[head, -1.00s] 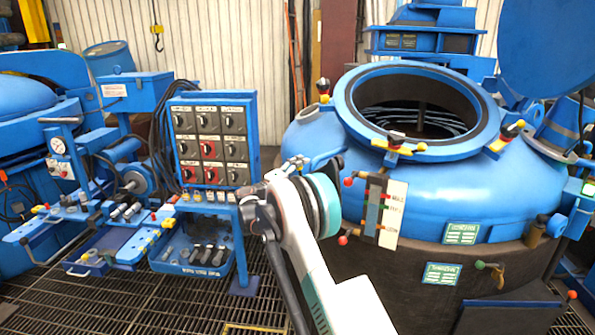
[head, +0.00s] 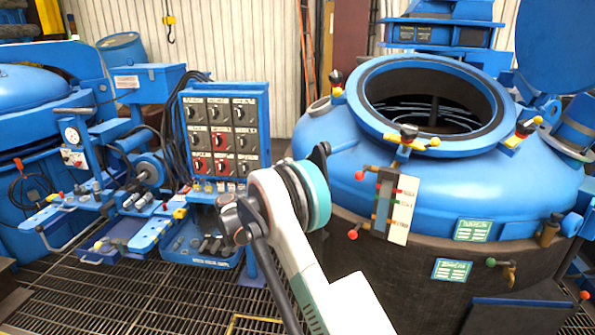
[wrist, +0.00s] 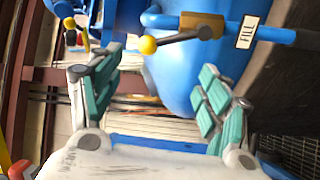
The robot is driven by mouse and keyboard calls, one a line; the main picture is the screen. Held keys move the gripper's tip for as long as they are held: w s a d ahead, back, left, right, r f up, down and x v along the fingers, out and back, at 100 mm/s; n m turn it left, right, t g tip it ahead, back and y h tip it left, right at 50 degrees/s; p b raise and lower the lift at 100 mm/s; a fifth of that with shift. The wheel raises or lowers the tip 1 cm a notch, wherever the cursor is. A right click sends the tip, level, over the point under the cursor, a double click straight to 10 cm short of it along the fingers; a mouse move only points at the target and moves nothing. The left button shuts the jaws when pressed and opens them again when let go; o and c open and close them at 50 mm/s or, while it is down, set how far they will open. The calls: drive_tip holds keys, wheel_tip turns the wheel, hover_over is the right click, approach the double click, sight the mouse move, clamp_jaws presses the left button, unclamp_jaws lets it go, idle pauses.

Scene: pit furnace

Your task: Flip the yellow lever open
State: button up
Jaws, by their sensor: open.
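In the wrist view a lever with a yellow ball knob (wrist: 148,45) and a dark rod runs to a bronze valve body (wrist: 201,25) on a blue pipe. A white FILL label (wrist: 247,32) hangs beside it. My gripper (wrist: 160,64) is open and empty, with teal pads on both fingers. In the picture the knob lies between and just beyond the fingertips, nearer the left finger; no contact shows. In the head view my arm hides the gripper, and I cannot pick out this lever there.
The furnace vessel (head: 455,180) with its open round mouth stands right of my arm. A control panel (head: 222,137) and a blue bench with fittings stand to the left. Another yellow knob (wrist: 69,23) shows near the left finger.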

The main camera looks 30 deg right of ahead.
drive_tip(key=shift+s+a+f, duration=0.1)
drive_tip(key=shift+s+a, duration=0.15)
drive_tip(key=shift+a, duration=0.4)
